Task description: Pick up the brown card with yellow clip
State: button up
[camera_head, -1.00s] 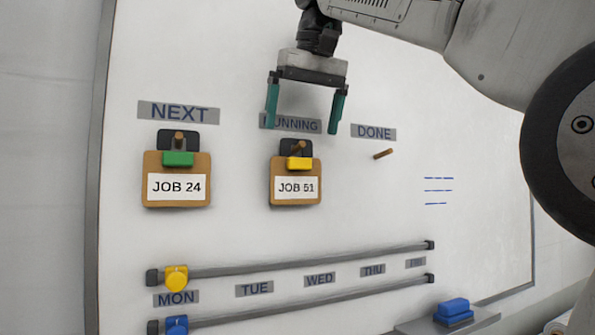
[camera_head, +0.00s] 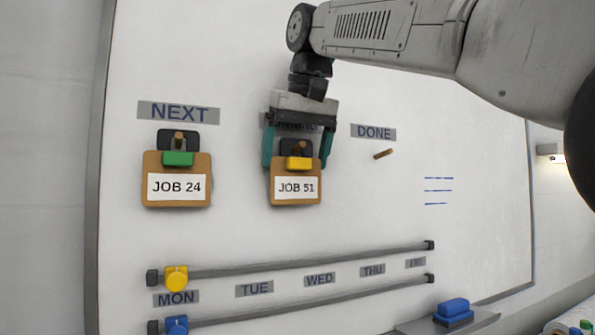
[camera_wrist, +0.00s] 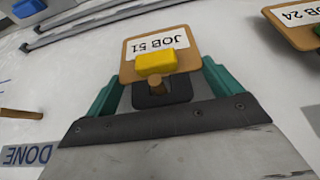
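The brown card with the yellow clip (camera_head: 296,190), labelled JOB 51, hangs on a wooden peg under the RUNNING label, which my gripper mostly hides. In the wrist view the card (camera_wrist: 128,72) shows upside down with its yellow clip (camera_wrist: 156,62) and the peg near the middle. My gripper (camera_head: 296,162) is open, its two green fingers on either side of the dark top of the clip. In the wrist view the fingers (camera_wrist: 162,90) also stand apart, left and right of the clip. I cannot tell whether they touch the card.
Another brown card with a green clip (camera_head: 177,190), JOB 24, hangs left under NEXT. A bare peg (camera_head: 383,154) sticks out under DONE (camera_head: 373,131). Below are two rails (camera_head: 300,258) with a yellow knob (camera_head: 176,279) and a blue knob (camera_head: 177,324). A blue eraser (camera_head: 453,309) lies lower right.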

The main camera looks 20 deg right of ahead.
jog(key=shift+r, duration=0.2)
jog(key=shift+s+r, duration=0.15)
jog(key=s, duration=1.7)
jog(key=shift+s, duration=0.4)
jog(key=shift+r, duration=0.35)
jog(key=shift+s, duration=0.1)
jog(key=s, duration=0.4)
jog(key=shift+s+r, duration=0.15)
jog(key=shift+r, duration=0.25)
dwell(0.4)
